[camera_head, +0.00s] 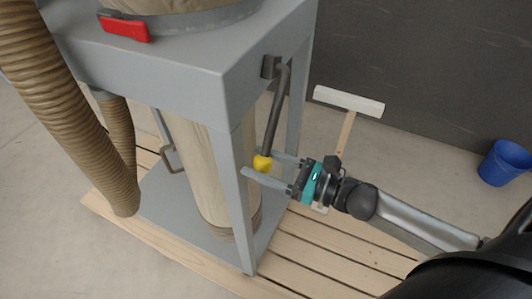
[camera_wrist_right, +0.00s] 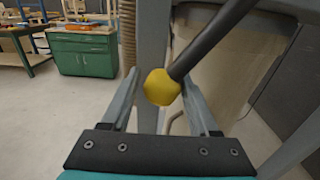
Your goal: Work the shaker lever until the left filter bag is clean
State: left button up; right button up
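The shaker lever (camera_head: 275,118) is a dark bent rod on the right side of the grey machine frame, hanging down to a yellow knob (camera_head: 262,164). My right gripper (camera_head: 257,163) is open, its two fingers on either side of the knob. In the right wrist view the knob (camera_wrist_right: 162,87) sits between the open fingertips, and I cannot tell whether either finger touches it. A beige filter bag (camera_head: 200,165) hangs inside the frame, partly hidden by a grey post. How clean it is cannot be told. My left gripper is not in view.
A ribbed tan hose (camera_head: 55,95) runs down at the left. A red latch (camera_head: 124,28) sits on the band above. A wooden pallet (camera_head: 310,262) lies underneath. A blue bucket (camera_head: 504,163) and a white-headed broom (camera_head: 348,101) are at the right by the dark wall.

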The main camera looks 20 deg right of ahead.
jog(key=shift+s+a+r+p, duration=0.75)
jog(key=shift+a+r, duration=0.1)
jog(key=shift+r, duration=0.15)
jog(key=shift+s+a, duration=0.1)
jog(key=shift+a, duration=0.1)
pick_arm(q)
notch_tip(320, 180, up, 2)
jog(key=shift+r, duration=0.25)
